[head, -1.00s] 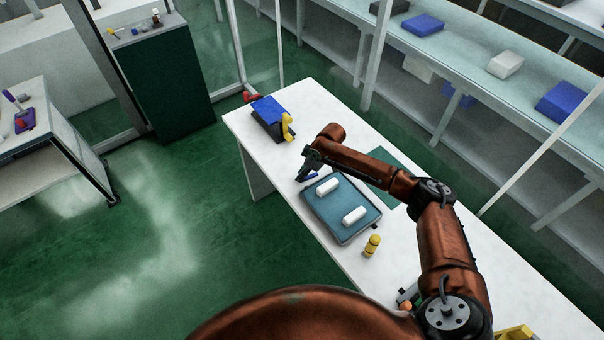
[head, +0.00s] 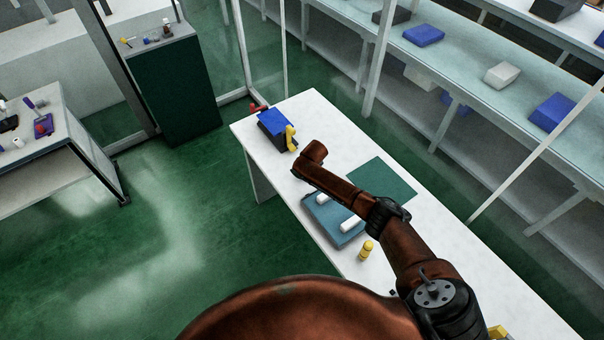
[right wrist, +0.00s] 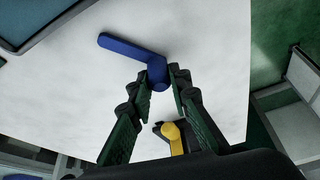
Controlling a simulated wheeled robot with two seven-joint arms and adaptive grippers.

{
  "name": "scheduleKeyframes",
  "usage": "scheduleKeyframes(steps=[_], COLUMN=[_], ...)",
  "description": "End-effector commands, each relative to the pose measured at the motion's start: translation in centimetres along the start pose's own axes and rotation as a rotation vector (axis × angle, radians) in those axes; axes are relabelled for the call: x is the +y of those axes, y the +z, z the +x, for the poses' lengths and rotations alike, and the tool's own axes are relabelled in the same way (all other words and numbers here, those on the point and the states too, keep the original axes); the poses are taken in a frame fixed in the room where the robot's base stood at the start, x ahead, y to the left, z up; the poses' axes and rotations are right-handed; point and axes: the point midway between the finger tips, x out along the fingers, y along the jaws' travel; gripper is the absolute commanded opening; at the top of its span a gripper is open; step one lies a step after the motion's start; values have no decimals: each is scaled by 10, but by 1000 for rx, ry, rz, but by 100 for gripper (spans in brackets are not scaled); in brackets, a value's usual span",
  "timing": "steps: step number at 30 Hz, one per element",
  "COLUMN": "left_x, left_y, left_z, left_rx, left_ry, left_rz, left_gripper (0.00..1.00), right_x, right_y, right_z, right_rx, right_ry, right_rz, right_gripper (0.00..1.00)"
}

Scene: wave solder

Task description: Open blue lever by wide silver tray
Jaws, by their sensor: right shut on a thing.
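The blue lever (right wrist: 135,50) shows in the right wrist view above the white table, with its arm pointing to the upper left. My right gripper (right wrist: 162,76) is shut on the blue lever at its round hub end. In the head view my right arm hides the gripper and the lever. The wide tray (head: 325,232), blue-grey inside with a thin rim, lies on the table and is partly hidden by my arm. Its corner also shows at the upper left of the right wrist view (right wrist: 30,25). My left gripper is not in view.
White rolls (head: 351,222) lie in the tray. A dark block with a blue top (head: 273,123) and a yellow handle (head: 290,138) stands at the table's far end. A yellow bottle-like piece (head: 366,250) stands near the tray. A green mat (head: 383,180) lies flat at the right.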

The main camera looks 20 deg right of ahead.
Motion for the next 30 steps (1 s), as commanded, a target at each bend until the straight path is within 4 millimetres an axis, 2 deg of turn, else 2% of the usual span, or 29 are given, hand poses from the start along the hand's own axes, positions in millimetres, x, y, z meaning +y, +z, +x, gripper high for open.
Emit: scheduleKeyframes(steps=[9, 23, 24, 30], left_x=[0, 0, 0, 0], left_y=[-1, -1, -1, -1], left_z=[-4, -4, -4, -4], left_rx=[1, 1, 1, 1], left_ry=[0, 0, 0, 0], left_rz=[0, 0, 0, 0], left_gripper=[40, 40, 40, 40], right_x=[4, 6, 6, 5], right_y=[-4, -5, -5, -4], right_z=[2, 2, 1, 2], right_rx=[0, 1, 1, 1], right_ry=[33, 39, 39, 38], right_rz=[83, 93, 93, 92], right_gripper=[0, 0, 20, 34])
